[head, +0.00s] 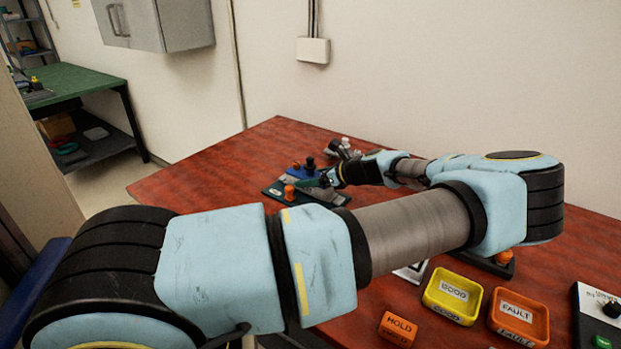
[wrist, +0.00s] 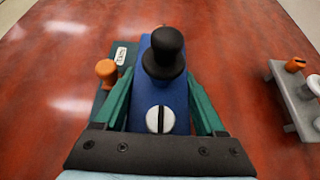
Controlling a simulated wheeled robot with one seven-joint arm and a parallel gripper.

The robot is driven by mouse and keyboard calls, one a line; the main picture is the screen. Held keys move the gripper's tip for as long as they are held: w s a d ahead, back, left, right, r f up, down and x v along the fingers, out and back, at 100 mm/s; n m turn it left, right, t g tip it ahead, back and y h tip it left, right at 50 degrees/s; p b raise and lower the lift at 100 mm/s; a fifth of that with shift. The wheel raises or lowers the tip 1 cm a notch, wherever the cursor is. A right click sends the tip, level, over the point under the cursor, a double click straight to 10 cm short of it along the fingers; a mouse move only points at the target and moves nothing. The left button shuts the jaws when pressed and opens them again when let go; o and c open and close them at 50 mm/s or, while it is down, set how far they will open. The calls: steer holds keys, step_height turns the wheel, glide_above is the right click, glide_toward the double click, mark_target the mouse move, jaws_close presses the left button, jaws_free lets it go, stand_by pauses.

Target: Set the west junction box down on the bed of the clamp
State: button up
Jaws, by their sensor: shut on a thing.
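A blue box (wrist: 166,95) with a black knob on top and a slotted pale screw sits between the green fingers of my gripper (wrist: 160,108). I take it as the west junction box. My gripper is shut on it, and a finger touches each side. In the head view my gripper (head: 312,183) is low over the far part of the table, and the blue box (head: 306,171) shows small beside it. A dark green labelled base (wrist: 118,78) with an orange knob lies left of the box, partly hidden by it. It may be the clamp; whether the box touches it I cannot tell.
A grey rack (wrist: 296,97) with an orange piece stands right of the box in the wrist view. A yellow GOOD tray (head: 431,306), an orange FAULT tray (head: 497,325) and an orange HOLD item (head: 397,329) are near the front right. The red table (head: 190,185) is clear at left.

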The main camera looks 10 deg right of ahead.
mark_target(311, 162)
steer(key=shift+f, duration=0.15)
stand_by(0.3)
steer(key=o, duration=1.5)
steer(key=shift+o, duration=0.2)
steer(key=shift+r+p, duration=2.15)
steer(key=shift+r, duration=0.65)
